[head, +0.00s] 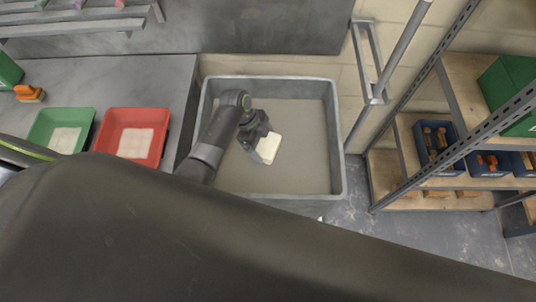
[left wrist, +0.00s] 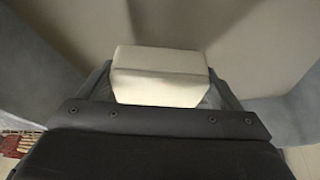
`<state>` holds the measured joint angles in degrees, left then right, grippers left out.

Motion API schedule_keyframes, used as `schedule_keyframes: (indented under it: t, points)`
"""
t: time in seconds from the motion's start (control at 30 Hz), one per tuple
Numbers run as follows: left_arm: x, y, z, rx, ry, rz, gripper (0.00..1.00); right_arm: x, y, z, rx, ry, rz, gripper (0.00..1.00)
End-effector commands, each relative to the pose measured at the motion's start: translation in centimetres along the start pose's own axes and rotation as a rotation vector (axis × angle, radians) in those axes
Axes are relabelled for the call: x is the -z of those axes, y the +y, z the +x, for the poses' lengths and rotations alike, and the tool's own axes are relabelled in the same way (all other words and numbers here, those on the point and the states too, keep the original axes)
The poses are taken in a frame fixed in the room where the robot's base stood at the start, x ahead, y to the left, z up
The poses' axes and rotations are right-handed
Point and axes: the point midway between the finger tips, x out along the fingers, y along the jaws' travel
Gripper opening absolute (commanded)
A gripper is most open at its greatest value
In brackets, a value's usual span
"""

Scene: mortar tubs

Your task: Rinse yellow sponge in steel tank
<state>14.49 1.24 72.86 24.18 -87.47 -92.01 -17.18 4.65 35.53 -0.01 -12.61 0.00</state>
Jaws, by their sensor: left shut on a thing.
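A pale cream-yellow sponge (head: 267,149) is held in my left gripper (head: 260,140), which is shut on it. The gripper and sponge are over the inside of the grey steel tank (head: 341,150), near its middle. In the left wrist view the sponge (left wrist: 158,72) sits between the fingers, with the tank's walls around it. The tank has a flat grey-brown surface inside. I cannot tell whether the sponge touches that surface. My right gripper is not in view.
A red tray (head: 133,134) and a green tray (head: 60,127) stand on the grey bench left of the tank. An orange-handled tool (head: 28,93) lies behind them. A metal shelf rack (head: 470,130) with blue bins stands to the right. A dark arm part of mine fills the foreground.

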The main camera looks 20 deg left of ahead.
Motion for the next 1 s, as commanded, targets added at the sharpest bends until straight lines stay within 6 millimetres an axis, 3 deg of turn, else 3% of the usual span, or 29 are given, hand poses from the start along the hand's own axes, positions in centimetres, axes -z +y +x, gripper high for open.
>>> schedule_keyframes:
  t: [0.63, 1.0]
  points:
    - [2.1, 0.0, -5.2, 0.000, 0.000, 0.000, 0.67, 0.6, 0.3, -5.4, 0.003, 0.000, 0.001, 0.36]
    - [3.1, 0.0, -7.5, 0.002, 0.000, 0.000, 0.67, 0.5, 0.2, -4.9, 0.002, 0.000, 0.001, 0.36]
